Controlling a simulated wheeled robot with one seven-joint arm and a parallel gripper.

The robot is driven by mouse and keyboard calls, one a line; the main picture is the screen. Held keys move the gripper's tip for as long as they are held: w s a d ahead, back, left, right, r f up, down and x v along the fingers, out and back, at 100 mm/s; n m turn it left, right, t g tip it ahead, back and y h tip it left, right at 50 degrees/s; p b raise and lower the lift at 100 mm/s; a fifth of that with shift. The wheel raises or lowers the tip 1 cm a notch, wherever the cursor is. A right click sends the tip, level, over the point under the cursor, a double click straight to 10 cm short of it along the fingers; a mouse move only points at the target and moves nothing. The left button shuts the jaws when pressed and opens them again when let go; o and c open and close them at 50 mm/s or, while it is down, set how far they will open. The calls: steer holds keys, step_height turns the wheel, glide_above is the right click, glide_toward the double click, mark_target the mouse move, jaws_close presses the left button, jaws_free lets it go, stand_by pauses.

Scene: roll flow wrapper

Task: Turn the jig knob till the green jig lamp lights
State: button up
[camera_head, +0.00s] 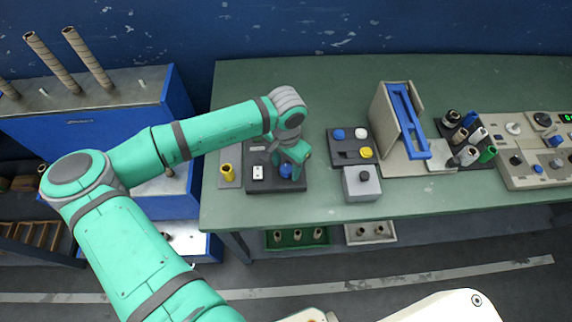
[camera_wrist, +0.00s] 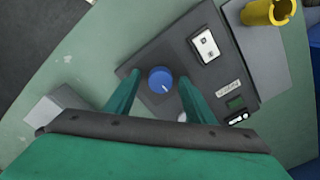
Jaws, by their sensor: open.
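A blue knob (camera_wrist: 160,79) with a white pointer line sits on a dark panel (camera_wrist: 192,65) at the left of the bench; it also shows in the head view (camera_head: 286,170). My gripper (camera_wrist: 159,82) is open above the panel, with one finger on each side of the knob. A gap shows beside the knob, so I see no grip; whether a finger touches it I cannot tell. In the head view my gripper (camera_head: 291,158) partly covers the panel.
A white rocker switch (camera_wrist: 206,46) is beside the knob. A yellow cup-like part (camera_head: 227,171) stands on a grey plate left of the panel. A button box (camera_head: 352,149), a grey knob box (camera_head: 362,184) and a blue-railed stand (camera_head: 405,120) are to the right.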

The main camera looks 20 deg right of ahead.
steer(key=c, duration=1.1)
steer(key=shift+o, duration=0.2)
steer(key=shift+m, duration=0.3)
steer(key=m, duration=1.1)
steer(key=o, duration=1.1)
steer(key=shift+c, duration=0.2)
